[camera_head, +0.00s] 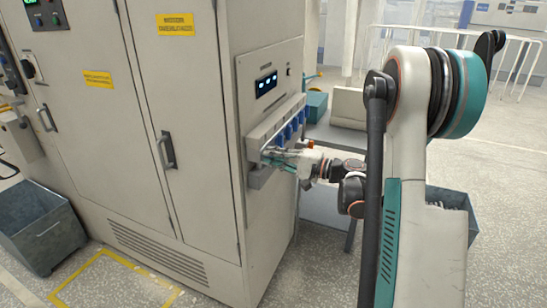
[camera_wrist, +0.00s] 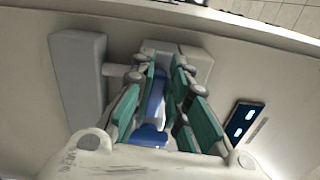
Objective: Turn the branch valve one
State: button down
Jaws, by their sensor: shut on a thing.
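A row of blue valve handles (camera_head: 289,130) sits on a grey block on the narrow side of the tall cabinet. My gripper (camera_head: 274,158) is at the left end of this row. In the wrist view, the teal fingers of my gripper (camera_wrist: 165,66) are closed around a blue valve handle (camera_wrist: 154,98), one finger on each side. A blue part also shows lower down between the fingers. The handle's far end is partly hidden by the fingers, and its exact turn angle is hard to tell. No number marking on the valves is readable.
A lit display (camera_head: 266,85) is above the valves; it also shows in the wrist view (camera_wrist: 242,122). A grey bench (camera_head: 340,134) with a teal box (camera_head: 315,106) stands behind the arm. A grey bin (camera_head: 42,228) is on the floor at the left. The floor in front is clear.

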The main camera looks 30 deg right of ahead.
jog(key=shift+f+n, duration=0.2)
jog(key=shift+n, duration=0.3)
jog(key=c, duration=1.6)
grip_release()
jog(key=shift+o, duration=0.2)
jog(key=v, duration=1.2)
